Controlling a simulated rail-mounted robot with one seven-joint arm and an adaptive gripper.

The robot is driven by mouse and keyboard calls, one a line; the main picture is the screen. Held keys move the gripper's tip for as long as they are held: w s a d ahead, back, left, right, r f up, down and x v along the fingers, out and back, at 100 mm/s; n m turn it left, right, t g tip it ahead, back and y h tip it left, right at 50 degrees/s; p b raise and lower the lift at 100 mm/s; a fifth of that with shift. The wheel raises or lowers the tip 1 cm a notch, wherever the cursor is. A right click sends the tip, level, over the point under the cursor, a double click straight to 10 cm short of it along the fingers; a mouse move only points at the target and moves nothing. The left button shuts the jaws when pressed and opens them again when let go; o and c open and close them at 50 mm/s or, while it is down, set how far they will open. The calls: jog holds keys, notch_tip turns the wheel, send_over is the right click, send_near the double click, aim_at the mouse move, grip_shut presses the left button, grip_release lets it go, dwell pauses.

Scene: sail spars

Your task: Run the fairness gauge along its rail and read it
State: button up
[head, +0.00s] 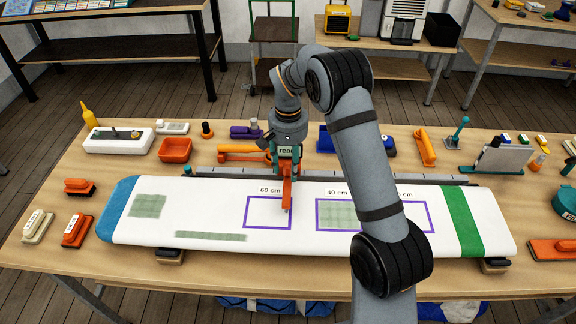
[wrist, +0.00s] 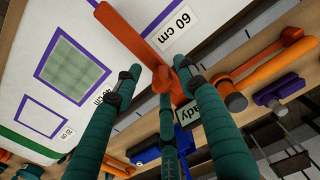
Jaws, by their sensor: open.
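The fairness gauge (head: 288,190) is orange, with a long arm reaching from the rail (head: 225,173) over the white spar (head: 180,225). Its small display (head: 287,151) reads "ready". The gauge arm lies by the "60 cm" label and its purple-outlined box. In the wrist view the orange gauge (wrist: 150,62) shows close up, among my teal fingers. My gripper (head: 285,166) is open, with its fingers down around the gauge's upright part. I cannot tell whether any finger touches it. My arm hides part of the rail and part of the box marked 40 cm.
Behind the rail lie an orange clamp-like tool (head: 243,152), a purple tool (head: 245,131) and an orange bin (head: 175,150). A grey panel (head: 496,160) stands at the right. Orange and cream brushes (head: 77,230) lie left of the spar. The spar rests on dark supports (head: 170,256).

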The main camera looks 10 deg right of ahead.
jog(key=shift+f, duration=0.4)
jog(key=shift+c, duration=0.2)
jog(key=c, duration=0.6)
jog(key=shift+a, duration=0.1)
grip_shut()
jog(key=shift+s+f, duration=0.1)
